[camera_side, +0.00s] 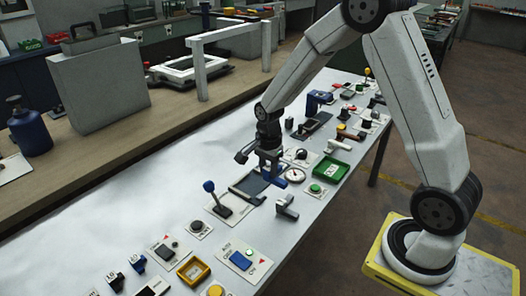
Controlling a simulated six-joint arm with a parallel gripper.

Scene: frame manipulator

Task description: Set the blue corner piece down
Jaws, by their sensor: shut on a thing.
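My gripper (271,163) points down above the middle of the white table and is shut on the blue corner piece (276,180). The piece is small and partly hidden by the fingers. It is at the right side of a flat dark panel with a pale border (247,187). I cannot tell whether the piece touches the panel or the table.
A blue-knobbed lever (209,187) stands left of the panel, and a grey handle (287,208) stands in front. A round dial (295,175) and a green tray (331,169) lie to the right. The table's back left is clear.

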